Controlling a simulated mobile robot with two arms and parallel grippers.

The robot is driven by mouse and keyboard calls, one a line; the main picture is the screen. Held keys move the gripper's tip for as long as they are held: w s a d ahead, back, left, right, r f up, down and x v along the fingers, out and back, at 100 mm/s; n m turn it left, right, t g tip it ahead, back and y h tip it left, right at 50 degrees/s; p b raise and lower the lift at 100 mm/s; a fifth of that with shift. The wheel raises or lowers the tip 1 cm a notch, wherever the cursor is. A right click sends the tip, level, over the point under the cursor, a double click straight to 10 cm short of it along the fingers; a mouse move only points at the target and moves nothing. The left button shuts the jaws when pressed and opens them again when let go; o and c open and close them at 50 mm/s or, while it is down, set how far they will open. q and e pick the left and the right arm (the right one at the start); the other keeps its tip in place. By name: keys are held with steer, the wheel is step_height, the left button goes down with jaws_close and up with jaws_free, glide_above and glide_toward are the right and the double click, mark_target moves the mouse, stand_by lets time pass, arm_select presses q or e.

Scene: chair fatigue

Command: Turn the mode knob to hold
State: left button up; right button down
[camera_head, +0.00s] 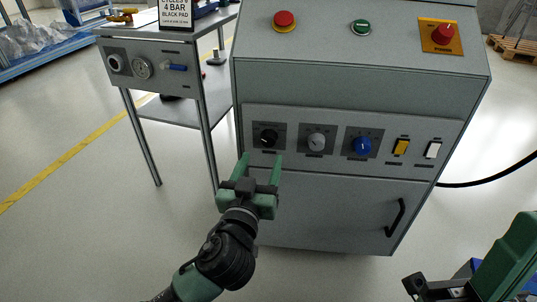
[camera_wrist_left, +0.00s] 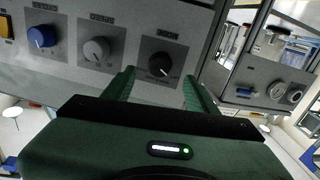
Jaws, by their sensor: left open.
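A row of three knobs sits on the grey cabinet's front panel: a black knob (camera_head: 268,138), a grey knob (camera_head: 316,142) and a blue knob (camera_head: 362,146). The wrist view shows the black knob (camera_wrist_left: 161,65), the grey knob (camera_wrist_left: 97,50) and the blue knob (camera_wrist_left: 42,37). My left gripper (camera_head: 261,157) is open and empty, just below the black knob in the head view. In the wrist view its fingers (camera_wrist_left: 159,76) stand on either side of the black knob; contact cannot be told.
A yellow switch (camera_head: 401,147) and a white switch (camera_head: 433,150) are right of the knobs. A handle (camera_head: 396,217) sticks out below. A metal table (camera_head: 185,108) stands left.

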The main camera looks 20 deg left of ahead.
mark_target(267, 143)
arm_select(q)
steer(key=w, duration=0.4)
steer(key=w+b, duration=0.1)
steer(key=w, duration=0.1)
steer(key=shift+w+a, duration=0.3)
jaws_close()
